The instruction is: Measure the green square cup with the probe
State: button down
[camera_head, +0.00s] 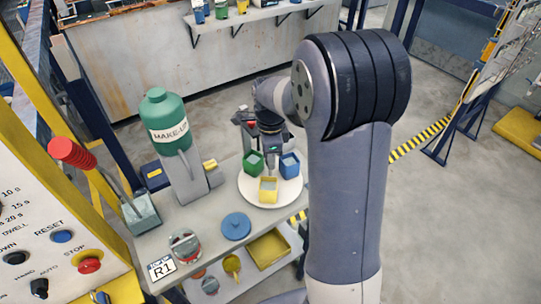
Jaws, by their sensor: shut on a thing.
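The green square cup (253,163) stands upright on a round white plate (291,192) on the grey bench. A blue square cup (290,165) is to its right and a yellow square cup (268,189) is in front. My gripper (268,142) is just behind and above the cups, pointing down, shut on a small dark thing that I take to be the probe. The probe's tip is too small and hidden to make out. I cannot tell whether it touches the green cup.
A green MAKE-UP bottle (164,120) on a grey stand is left of the plate. A blue disc (236,226) and a round gauge (185,246) lie in front. A red-handled lever (73,153) and a control panel (50,240) fill the left. A yellow tray (268,250) sits below.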

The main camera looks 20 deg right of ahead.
jog(key=shift+m, duration=2.1)
jog(key=c, duration=1.1)
grip_release()
jog(key=shift+c, duration=0.2)
notch_tip(320, 180, up, 11)
jog(key=shift+b, duration=0.45)
jog(key=shift+f, duration=0.15)
notch_tip(320, 180, down, 11)
jog(key=shift+r+p, duration=0.1)
jog(key=shift+p, duration=0.25)
